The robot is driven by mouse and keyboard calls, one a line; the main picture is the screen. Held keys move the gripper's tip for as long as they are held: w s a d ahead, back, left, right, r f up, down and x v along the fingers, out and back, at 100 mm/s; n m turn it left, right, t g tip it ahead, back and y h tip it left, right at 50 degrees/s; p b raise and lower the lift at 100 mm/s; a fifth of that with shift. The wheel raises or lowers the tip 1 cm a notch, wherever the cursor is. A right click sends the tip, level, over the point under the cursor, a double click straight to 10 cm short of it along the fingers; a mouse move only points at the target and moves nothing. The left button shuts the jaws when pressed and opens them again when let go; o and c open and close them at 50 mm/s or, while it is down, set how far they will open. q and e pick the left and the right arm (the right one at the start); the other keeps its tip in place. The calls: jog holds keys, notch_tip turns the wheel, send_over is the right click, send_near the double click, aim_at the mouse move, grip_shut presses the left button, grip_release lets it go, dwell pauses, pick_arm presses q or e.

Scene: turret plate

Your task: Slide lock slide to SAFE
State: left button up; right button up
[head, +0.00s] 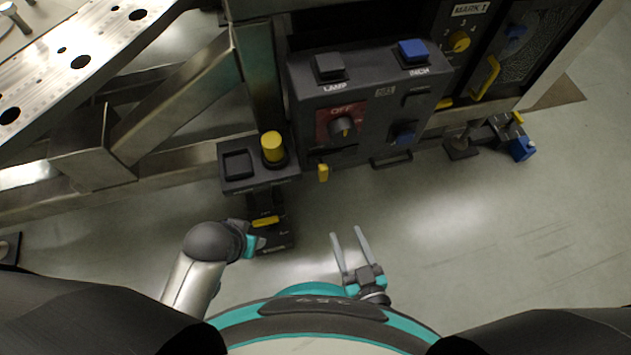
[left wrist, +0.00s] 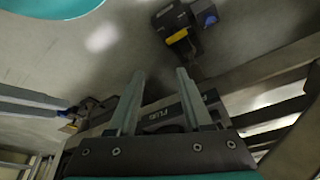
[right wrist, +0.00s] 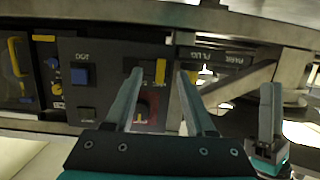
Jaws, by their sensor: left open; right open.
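I cannot read a SAFE mark or pick out the lock slide for certain. A yellow tab (head: 323,172) hangs at the lower left of the dark control panel (head: 358,115), under a dark slot. Another yellow bar (head: 265,221) lies across a small black unit low on the left. My left gripper (head: 258,241) is beside that unit; its fingers are hard to make out in the head view, but they are apart and empty in the left wrist view (left wrist: 158,85). My right gripper (head: 348,232) is open and empty, below and apart from the panel.
The panel carries a red OFF plate with a knob (head: 342,126), a LAMP button (head: 329,67) and a blue INCH button (head: 413,52). A yellow round button (head: 272,147) stands on a black box to the left. Metal framing (head: 180,110) fills the left.

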jog(key=a+t+b, duration=0.1)
jog(key=t+b, duration=0.1)
jog(key=b, duration=0.1)
pick_arm(q)
notch_tip(320, 180, up, 6)
jog(key=t+b, duration=0.1)
jog(key=b, duration=0.2)
pick_arm(e)
jog(key=t, duration=0.1)
send_near(324, 176)
jog(key=w, duration=0.5)
jog(key=w+a+b, duration=0.1)
jog(key=shift+w+a+y, duration=0.35)
jog(key=shift+y, duration=0.05)
jog(key=shift+b+x, duration=0.45)
jog(key=shift+x, duration=0.65)
pick_arm(q)
jog(key=w+d+t+h, duration=0.2)
jog(key=w+d+t, duration=0.3)
jog(key=shift+w+d+f+h+b, duration=0.15)
jog(key=shift+w+d+h+b, duration=0.05)
jog(key=shift+d+h+b, duration=0.2)
pick_arm(e)
jog(key=shift+x, duration=0.95)
jog(key=shift+c, duration=0.2)
grip_shut()
